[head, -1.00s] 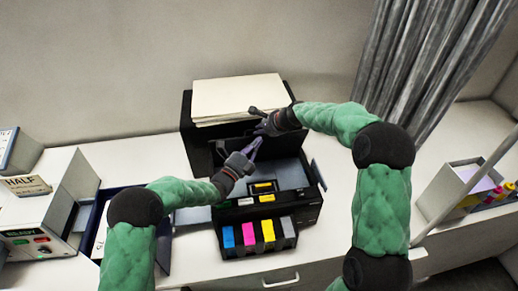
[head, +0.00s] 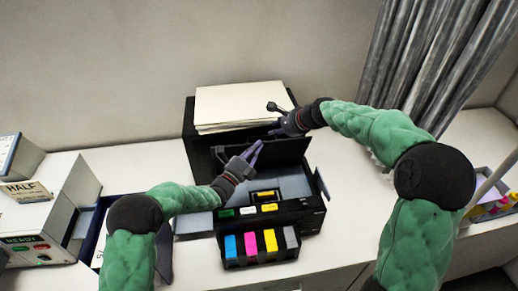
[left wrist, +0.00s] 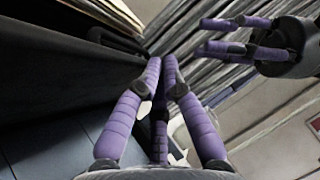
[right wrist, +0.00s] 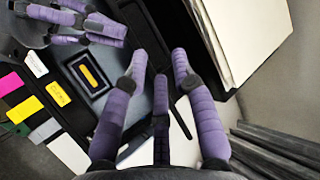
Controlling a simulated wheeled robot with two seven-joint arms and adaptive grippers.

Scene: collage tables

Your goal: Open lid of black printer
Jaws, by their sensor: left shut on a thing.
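The black printer (head: 313,205) stands on the white counter. Its lid (head: 287,150) is raised, standing behind the open bay, where a grey-blue interior (head: 294,187) shows. The lid also shows as a dark panel in the left wrist view (left wrist: 60,65). My left gripper (head: 257,148) is at the lid, its fingers closed together at the lid's edge; the exact contact is hard to see. My right gripper (head: 272,132) is above and behind the lid's top edge. In the right wrist view its fingers (right wrist: 159,62) are apart, with nothing clearly between them.
A paper stack (head: 240,106) sits at the printer's back. Coloured ink cartridges (head: 251,244) sit in front of the bay. A light-coloured machine (head: 48,222) stands at the left. A grey curtain (head: 430,65) hangs at the right, and the counter right of the printer is largely clear.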

